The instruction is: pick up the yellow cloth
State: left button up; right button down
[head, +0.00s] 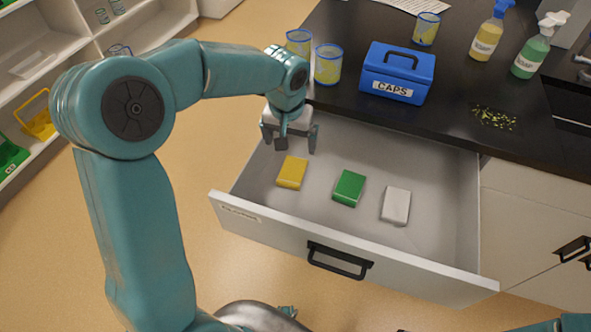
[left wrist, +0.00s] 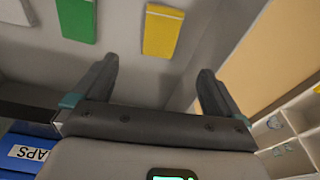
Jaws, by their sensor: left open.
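The yellow cloth (head: 291,172) is a small folded block lying flat on the bottom of the open drawer (head: 270,226), at its left end. In the left wrist view the yellow cloth (left wrist: 162,30) lies beyond the fingertips, between their lines. My left gripper (head: 294,146) is open and empty, above the drawer's back left part, a little behind the yellow cloth and apart from it. Its two spread fingers also show in the left wrist view (left wrist: 156,82). My right gripper is not in view; only a bit of teal arm shows at the bottom right.
A green cloth (head: 349,188) and a white cloth (head: 396,205) lie to the right in the same drawer. On the black counter above stand a blue CAPS box (head: 398,73), blue-rimmed beakers (head: 328,65) and two spray bottles (head: 533,50). The drawer walls surround the cloths.

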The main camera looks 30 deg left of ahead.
pick_arm(q)
send_over(293, 171)
jog(key=s, duration=0.1)
notch_tip(293, 171, down, 7)
jog(key=shift+d+f, duration=0.1)
jog(key=shift+f, duration=0.55)
jog(key=f, duration=0.4)
jog(key=shift+w+f, duration=0.4)
jog(key=c, duration=1.1)
